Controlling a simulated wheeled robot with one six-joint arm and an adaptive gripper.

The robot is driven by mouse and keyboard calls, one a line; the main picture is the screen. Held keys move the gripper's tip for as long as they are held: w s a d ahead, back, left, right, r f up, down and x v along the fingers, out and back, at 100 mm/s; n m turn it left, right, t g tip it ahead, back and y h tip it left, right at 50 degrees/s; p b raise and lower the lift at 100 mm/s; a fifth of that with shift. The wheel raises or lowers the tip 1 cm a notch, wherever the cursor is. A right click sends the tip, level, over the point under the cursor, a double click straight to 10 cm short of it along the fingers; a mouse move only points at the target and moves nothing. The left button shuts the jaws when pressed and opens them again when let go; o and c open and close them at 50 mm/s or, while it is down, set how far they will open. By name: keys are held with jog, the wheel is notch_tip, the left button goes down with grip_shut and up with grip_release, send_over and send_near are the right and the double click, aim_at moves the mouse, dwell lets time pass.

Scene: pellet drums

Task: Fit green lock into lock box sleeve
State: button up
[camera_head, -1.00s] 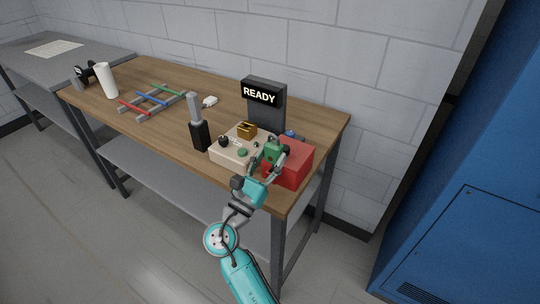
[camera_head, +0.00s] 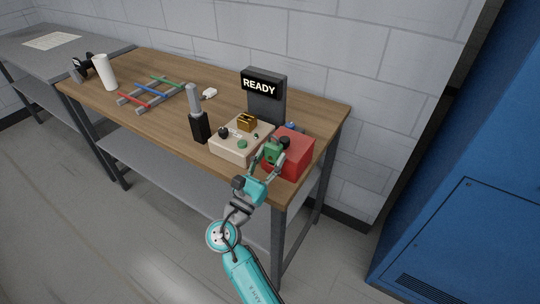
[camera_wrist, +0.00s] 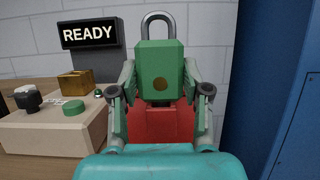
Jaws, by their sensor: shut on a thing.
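The green lock (camera_wrist: 160,62), with a grey shackle upright on top, is held between the fingers of my gripper (camera_wrist: 160,88) in the wrist view. In the head view the green lock (camera_head: 272,152) shows at my gripper (camera_head: 271,158), in front of the red box (camera_head: 292,156). The red box (camera_wrist: 160,130) lies behind and below the lock in the wrist view. The lock hides part of the box. I cannot tell whether the lock touches it. Which thing is the lock box sleeve is not clear; the red box may be it.
A beige control box (camera_head: 231,152) with a brass block (camera_head: 246,123), black knob and green button stands left of the red box. Behind is the READY sign (camera_head: 260,86).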

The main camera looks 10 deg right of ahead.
jog(key=o, duration=1.3)
jog(key=shift+f, duration=0.1)
jog(key=v, duration=1.2)
